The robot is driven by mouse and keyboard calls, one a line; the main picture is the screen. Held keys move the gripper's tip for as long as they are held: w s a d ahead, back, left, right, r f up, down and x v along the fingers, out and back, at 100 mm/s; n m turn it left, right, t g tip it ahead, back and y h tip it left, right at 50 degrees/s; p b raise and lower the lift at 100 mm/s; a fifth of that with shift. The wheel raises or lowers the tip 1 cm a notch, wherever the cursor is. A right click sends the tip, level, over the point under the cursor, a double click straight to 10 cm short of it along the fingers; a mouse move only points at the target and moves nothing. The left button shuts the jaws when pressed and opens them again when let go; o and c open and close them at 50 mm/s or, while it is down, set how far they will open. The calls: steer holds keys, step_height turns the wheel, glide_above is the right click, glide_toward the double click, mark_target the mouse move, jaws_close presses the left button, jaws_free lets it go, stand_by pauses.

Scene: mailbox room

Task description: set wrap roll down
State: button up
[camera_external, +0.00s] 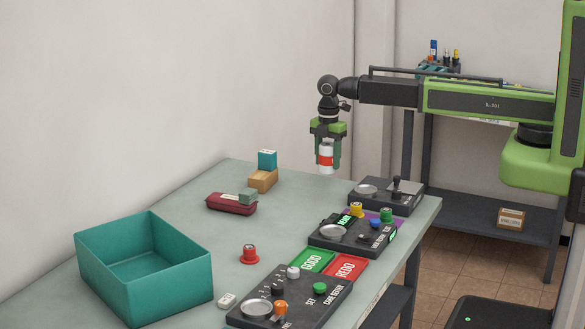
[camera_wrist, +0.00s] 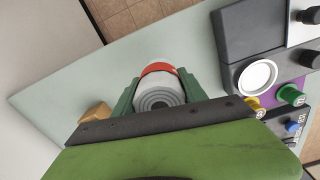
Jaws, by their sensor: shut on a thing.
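The wrap roll (camera_external: 325,157) is a small white cylinder with a red band. My gripper (camera_external: 326,160) is shut on it and holds it upright above the far part of the table (camera_external: 300,190), with a gap beneath it. In the wrist view the roll (camera_wrist: 160,92) shows its grey ringed top and red edge between the two green fingers of my gripper (camera_wrist: 160,95). Its underside is hidden there.
Right of the roll stands a dark device (camera_external: 385,196) with a round plate. Nearer are another device (camera_external: 350,235), GOOD and REDO pads (camera_external: 312,261), a control box (camera_external: 290,300) and a teal bin (camera_external: 185,285). Stacked blocks (camera_external: 262,181) and a maroon item (camera_external: 230,204) lie left. Table between is clear.

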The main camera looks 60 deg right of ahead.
mark_target(325, 145)
steer(key=shift+w+a+f, duration=0.2)
steer(key=shift+a+f, duration=0.2)
steer(key=shift+a, duration=0.25)
steer(key=shift+f+b, duration=2.15)
steer(key=shift+b, duration=0.1)
steer(key=o, duration=1.3)
steer(key=shift+r, duration=0.1)
step_height(325, 145, up, 12)
steer(key=p, duration=1.2)
steer(key=shift+r+p, duration=0.25)
steer(key=shift+p, duration=0.1)
steer(key=s+d+m, duration=0.9)
steer(key=d+m, duration=0.1)
steer(key=s+d+m, duration=0.5)
steer(key=d+m, duration=0.1)
steer(key=shift+s+f, duration=0.1)
steer(key=shift+s, duration=0.2)
